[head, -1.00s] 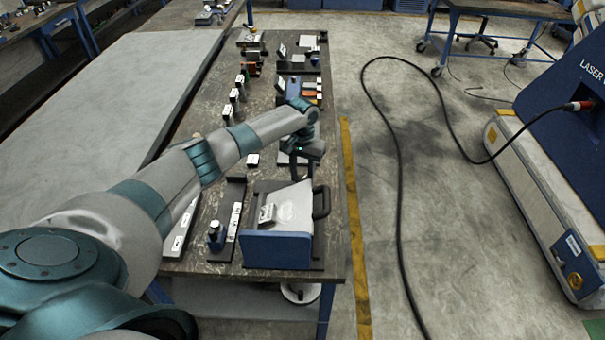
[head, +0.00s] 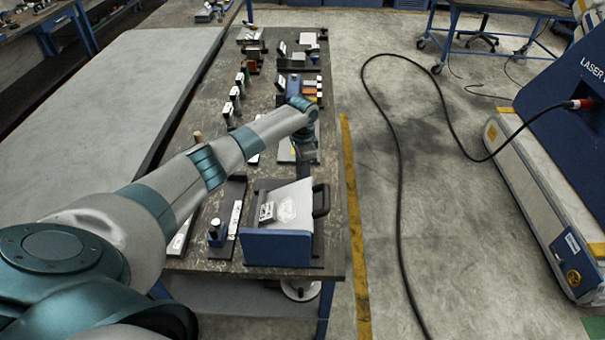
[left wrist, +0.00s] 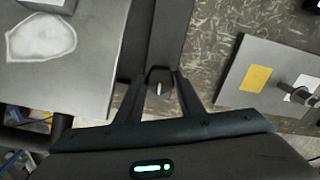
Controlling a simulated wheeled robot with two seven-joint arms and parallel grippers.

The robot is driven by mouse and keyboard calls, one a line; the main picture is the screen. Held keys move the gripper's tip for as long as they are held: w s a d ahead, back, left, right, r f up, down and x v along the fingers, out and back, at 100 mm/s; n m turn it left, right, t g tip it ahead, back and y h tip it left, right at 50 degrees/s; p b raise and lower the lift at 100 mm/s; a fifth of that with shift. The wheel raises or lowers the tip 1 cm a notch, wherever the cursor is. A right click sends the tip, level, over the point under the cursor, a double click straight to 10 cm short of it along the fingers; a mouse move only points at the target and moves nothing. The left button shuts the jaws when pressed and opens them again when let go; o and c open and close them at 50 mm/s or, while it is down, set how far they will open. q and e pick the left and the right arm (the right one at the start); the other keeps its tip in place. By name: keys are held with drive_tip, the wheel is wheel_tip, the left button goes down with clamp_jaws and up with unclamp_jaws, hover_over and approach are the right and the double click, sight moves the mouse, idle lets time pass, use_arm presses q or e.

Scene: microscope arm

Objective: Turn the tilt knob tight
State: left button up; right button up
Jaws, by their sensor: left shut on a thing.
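In the left wrist view a small dark knob (left wrist: 159,78) with a pale mark on it sits at the end of a dark bar (left wrist: 169,30). My left gripper (left wrist: 160,82) is shut on this knob, one finger on each side. In the head view my left gripper (head: 304,157) points down over the bench, just beyond the grey-and-blue unit. The knob is hidden there behind the gripper and that unit. My right gripper is not in view.
The grey-and-blue unit (head: 276,247) with a sloped top and black handle (head: 321,200) stands close on the near side. A grey plate with a yellow label (left wrist: 256,78) lies to the right in the wrist view. Several small parts line the far bench (head: 215,90).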

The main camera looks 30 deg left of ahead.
use_arm(q)
drive_tip(key=shift+w+r+m, duration=0.1)
drive_tip(key=shift+m, duration=0.5)
drive_tip(key=o, duration=1.1)
drive_tip(key=shift+c, duration=0.2)
drive_tip(key=shift+r+b, duration=0.3)
drive_tip(key=shift+r, duration=0.3)
wheel_tip(320, 180, up, 16)
drive_tip(key=b, duration=0.4)
drive_tip(key=shift+d, duration=0.1)
